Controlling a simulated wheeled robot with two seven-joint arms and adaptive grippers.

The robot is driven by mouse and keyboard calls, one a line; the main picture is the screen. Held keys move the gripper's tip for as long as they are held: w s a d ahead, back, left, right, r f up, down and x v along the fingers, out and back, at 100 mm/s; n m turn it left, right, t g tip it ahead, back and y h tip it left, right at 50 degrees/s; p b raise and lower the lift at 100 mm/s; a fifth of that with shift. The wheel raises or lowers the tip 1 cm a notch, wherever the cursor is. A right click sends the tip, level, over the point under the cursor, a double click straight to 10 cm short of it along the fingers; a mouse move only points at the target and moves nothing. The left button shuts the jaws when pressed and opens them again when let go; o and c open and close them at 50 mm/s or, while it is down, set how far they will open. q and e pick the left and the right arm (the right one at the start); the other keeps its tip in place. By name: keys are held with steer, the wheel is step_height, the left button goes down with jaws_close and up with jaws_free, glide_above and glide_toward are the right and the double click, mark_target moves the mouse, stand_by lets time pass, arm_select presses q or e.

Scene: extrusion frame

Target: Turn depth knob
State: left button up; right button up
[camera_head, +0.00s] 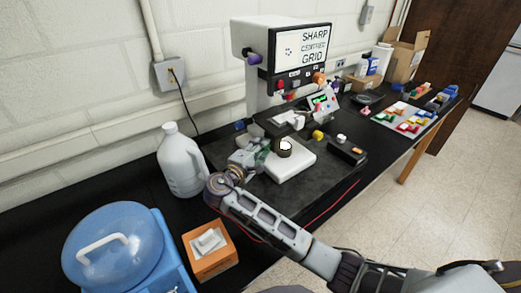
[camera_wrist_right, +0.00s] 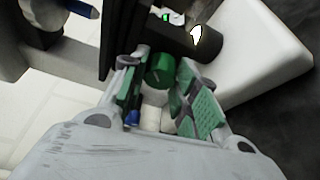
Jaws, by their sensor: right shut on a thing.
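In the head view the arm and hand largely hide this knob. I cannot read any label on it. My left gripper is not in view.
A white jug (camera_head: 181,163), a blue-lidded container (camera_head: 113,243) and an orange box (camera_head: 210,255) stand left of my right arm. A white block (camera_head: 291,166) lies close to the right gripper. Coloured parts lie on a tray (camera_head: 384,119) at the right.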

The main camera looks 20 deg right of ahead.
steer(key=shift+f, duration=0.1)
steer(key=o, duration=1)
steer(key=v, duration=1.2)
stand_by(1.1)
